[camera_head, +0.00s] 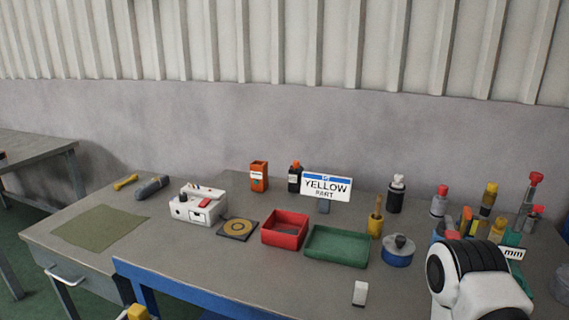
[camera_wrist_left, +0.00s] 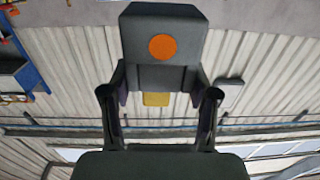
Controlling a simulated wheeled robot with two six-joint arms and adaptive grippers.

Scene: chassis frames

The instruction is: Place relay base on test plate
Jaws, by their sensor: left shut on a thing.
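My left gripper (camera_wrist_left: 160,84) is shut on a dark grey block (camera_wrist_left: 187,46) with a round orange spot on its face. A small yellow part shows just below the block, between the fingers. Whether this block is the relay base I cannot tell for sure. In the head view a dark square plate (camera_head: 222,233) with a yellow ring on it lies on the bench; it may be the test plate.
A white box device (camera_head: 198,207) stands left of the plate, a red tray (camera_head: 285,230) and a green tray (camera_head: 337,247) right of it. A green mat (camera_head: 100,228) lies at the left. Bottles and tools crowd the right. A small white block (camera_head: 360,293) lies in front.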

